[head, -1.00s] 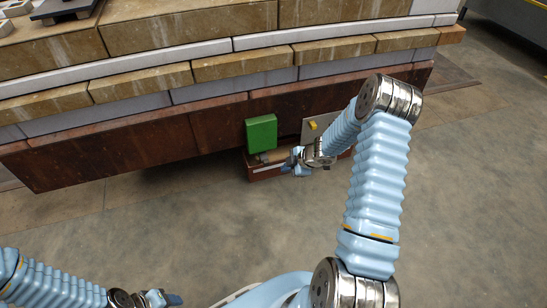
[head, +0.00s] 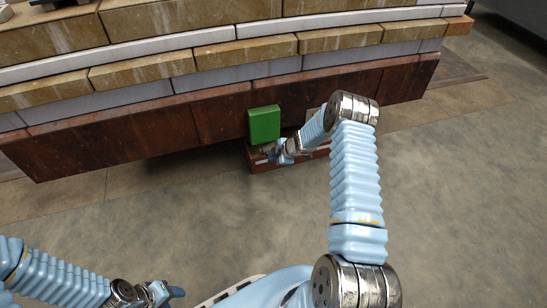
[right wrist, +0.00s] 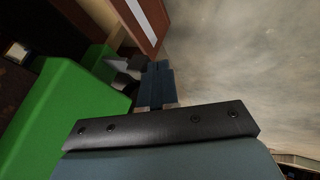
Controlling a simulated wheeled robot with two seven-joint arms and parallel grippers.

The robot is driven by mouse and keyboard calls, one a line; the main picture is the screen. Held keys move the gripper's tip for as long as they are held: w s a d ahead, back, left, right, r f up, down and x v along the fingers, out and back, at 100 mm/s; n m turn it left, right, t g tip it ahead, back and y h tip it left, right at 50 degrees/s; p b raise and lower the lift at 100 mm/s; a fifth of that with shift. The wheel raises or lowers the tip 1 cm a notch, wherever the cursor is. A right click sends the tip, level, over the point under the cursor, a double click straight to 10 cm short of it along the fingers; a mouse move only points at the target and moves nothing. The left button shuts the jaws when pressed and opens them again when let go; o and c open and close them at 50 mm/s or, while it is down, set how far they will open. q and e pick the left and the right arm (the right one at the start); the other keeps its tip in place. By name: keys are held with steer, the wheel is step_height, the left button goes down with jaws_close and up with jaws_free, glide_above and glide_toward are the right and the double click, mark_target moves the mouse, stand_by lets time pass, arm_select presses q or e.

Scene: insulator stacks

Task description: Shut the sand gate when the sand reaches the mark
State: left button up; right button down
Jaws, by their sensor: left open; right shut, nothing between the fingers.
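A green upright block (head: 264,125) stands against the lower brown wall. Beneath it is a reddish-brown box (head: 312,156) with a pale stripe. The green block fills the left of the right wrist view (right wrist: 60,115); the striped box shows at its top (right wrist: 128,22). My right gripper (head: 268,154) is shut and empty, low in front of the green block's base; in the wrist view its fingers (right wrist: 156,82) are together beside the block. Whether they touch anything is unclear. My left gripper (head: 177,292) is open and empty at the lower left, over the floor. I cannot make out sand, mark or gate.
A stepped tan-and-grey stone structure (head: 240,50) with a reddish-brown lower wall (head: 120,140) crosses the upper part of the head view. The concrete floor (head: 455,210) is clear at the right.

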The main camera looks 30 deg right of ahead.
stand_by(0.3)
arm_select(q)
steer(key=shift+w+d+r+p, duration=0.1)
steer(key=shift+w+r+p, duration=0.2)
steer(key=shift+w, duration=0.2)
arm_select(e)
steer(key=shift+w+d+r, duration=0.1)
steer(key=shift+w+d, duration=0.05)
steer(key=shift+w, duration=0.4)
steer(key=shift+w+d, duration=0.15)
steer(key=shift+w, duration=0.35)
